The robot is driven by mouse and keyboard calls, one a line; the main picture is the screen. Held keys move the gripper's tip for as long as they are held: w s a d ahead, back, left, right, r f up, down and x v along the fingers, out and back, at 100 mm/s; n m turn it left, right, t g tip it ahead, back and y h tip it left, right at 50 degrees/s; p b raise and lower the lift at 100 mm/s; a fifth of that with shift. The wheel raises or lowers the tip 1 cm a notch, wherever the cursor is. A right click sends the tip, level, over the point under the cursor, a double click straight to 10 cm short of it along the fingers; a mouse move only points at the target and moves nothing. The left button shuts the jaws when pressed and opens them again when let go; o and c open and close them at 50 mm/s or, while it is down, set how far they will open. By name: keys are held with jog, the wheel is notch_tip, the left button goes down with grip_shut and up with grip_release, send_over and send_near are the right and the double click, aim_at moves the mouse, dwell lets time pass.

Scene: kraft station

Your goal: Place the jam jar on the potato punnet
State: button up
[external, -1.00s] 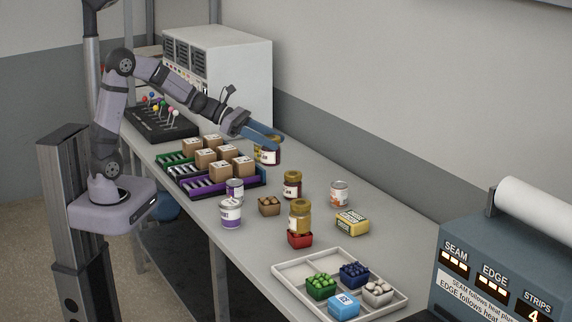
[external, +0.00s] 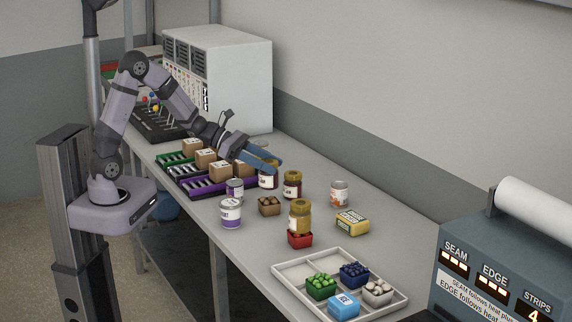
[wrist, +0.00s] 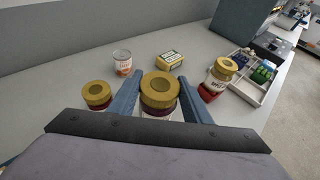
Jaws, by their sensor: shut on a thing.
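My gripper (external: 264,162) is shut on a jam jar (external: 268,182) with a gold lid and dark red contents. In the wrist view the jar's lid (wrist: 160,90) sits between my two blue fingers (wrist: 158,98). The jar is upright; whether it touches the table I cannot tell.
A second jam jar (external: 292,185) stands close to the right. A third jar (external: 300,214) sits on a red punnet (external: 300,240). Cans (external: 231,215) stand left of the potato punnet; a yellow tin (external: 352,222) and a white tray (external: 285,270) lie right and in front.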

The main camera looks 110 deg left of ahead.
aim_at(269, 175)
jog(key=shift+f, duration=1.75)
jog(key=shift+f, duration=0.25)
jog(key=o, duration=1.3)
jog(key=shift+o, duration=0.2)
jog(key=shift+r, duration=0.15)
jog(key=shift+s+r, duration=0.1)
jog(key=shift+r, duration=0.05)
jog(key=b+v, duration=0.1)
jog(key=v, duration=1)
jog(key=shift+s, duration=0.35)
jog(key=shift+d+r, duration=0.1)
